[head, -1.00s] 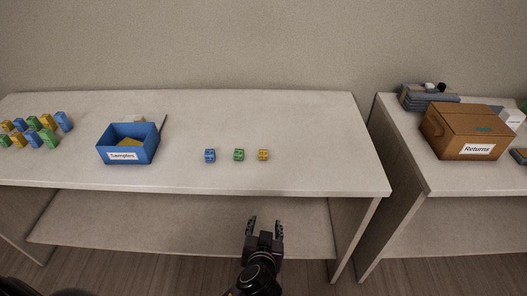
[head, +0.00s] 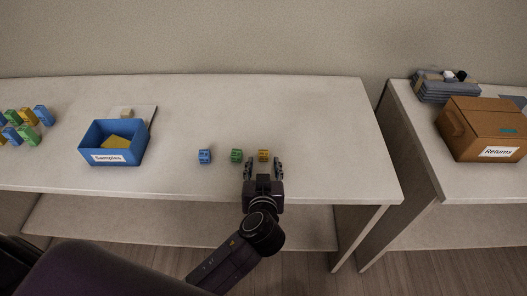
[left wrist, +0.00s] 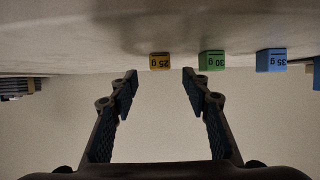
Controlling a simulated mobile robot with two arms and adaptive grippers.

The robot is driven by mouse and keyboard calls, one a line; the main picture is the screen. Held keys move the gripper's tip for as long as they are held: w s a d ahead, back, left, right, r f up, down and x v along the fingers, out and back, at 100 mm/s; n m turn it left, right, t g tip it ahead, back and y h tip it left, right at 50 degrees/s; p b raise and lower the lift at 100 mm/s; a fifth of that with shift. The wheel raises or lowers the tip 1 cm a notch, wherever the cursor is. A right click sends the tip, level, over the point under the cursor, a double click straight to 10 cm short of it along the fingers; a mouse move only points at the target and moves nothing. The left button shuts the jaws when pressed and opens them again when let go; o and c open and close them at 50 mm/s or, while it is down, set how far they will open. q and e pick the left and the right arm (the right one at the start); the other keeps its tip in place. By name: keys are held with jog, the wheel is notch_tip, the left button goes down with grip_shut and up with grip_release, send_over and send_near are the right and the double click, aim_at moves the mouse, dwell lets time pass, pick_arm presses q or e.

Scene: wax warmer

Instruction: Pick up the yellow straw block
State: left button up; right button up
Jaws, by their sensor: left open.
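The yellow straw block (head: 263,155) stands near the front of the table, the rightmost of three small blocks in a row. In the left wrist view, which is upside down, the yellow block (left wrist: 160,61), marked 25 g, shows between the fingertips and beyond them. My left gripper (head: 264,165) is open and empty at the table's front edge, with its fingers pointing at the yellow block. It also shows in the left wrist view (left wrist: 159,75). My right gripper is not in view.
A green block (head: 236,156) stands just left of the left finger, with a blue block (head: 204,157) further left. A blue Samples bin (head: 113,158) and several coloured blocks are at the left. A brown Returns box (head: 484,130) is on the right table. Table behind the row is clear.

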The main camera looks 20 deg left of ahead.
aim_at(264, 157)
pick_arm(q)
jog(key=p+x, duration=0.1)
jog(key=x, duration=0.1)
jog(key=shift+w+a+p, duration=0.15)
jog(key=shift+w+p, duration=0.2)
jog(key=shift+w, duration=0.05)
jog(key=shift+f+x, duration=0.2)
jog(key=shift+x, duration=1.05)
jog(key=shift+s, duration=0.1)
jog(key=c, duration=1)
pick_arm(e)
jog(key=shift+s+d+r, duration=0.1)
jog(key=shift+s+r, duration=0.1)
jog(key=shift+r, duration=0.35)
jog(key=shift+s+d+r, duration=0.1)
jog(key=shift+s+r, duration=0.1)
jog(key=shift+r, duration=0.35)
